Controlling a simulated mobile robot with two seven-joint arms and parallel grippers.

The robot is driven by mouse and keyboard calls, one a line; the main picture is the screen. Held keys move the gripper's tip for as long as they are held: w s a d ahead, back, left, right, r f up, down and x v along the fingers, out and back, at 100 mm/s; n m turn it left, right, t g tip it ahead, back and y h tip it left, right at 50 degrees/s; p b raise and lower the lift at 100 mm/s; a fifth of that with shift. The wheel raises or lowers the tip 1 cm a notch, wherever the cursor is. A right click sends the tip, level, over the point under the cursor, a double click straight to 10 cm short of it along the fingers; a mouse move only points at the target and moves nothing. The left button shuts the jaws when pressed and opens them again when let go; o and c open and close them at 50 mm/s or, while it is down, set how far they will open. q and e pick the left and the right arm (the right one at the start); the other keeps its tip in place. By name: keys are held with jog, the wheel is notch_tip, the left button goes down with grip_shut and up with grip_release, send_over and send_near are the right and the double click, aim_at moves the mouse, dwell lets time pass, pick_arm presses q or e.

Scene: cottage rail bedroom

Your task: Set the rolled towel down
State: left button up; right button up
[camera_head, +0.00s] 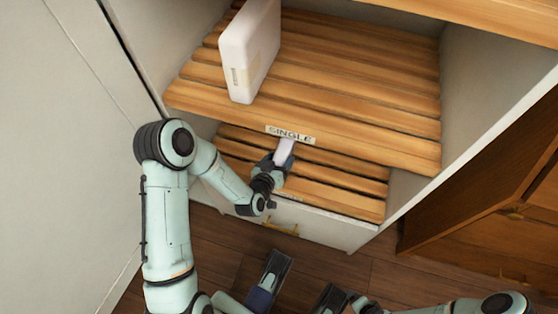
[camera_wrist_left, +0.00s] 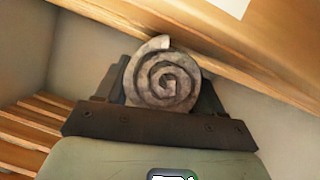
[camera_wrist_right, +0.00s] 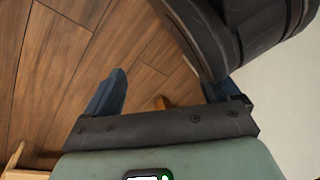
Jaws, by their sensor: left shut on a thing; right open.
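The rolled towel (camera_wrist_left: 163,78) shows its spiral end in the left wrist view, between the two fingers of my left gripper (camera_wrist_left: 163,90). In the head view the pale towel (camera_head: 286,150) sticks out of my left gripper (camera_head: 282,160), just in front of and below the front edge of the upper shelf (camera_head: 350,140), near its SINGLE label (camera_head: 290,134). The lower slatted shelf (camera_head: 340,190) lies under it. I cannot tell whether the towel touches a shelf. My right gripper (camera_wrist_right: 165,95) is open and empty over the wooden floor.
A white upright folded item (camera_head: 250,50) stands on the upper shelf at the left. The rest of that shelf is bare. The cabinet's side walls bound both shelves. A wooden piece of furniture (camera_head: 490,190) stands at the right.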

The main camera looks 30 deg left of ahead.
pick_arm(q)
jog(key=o, duration=1.1)
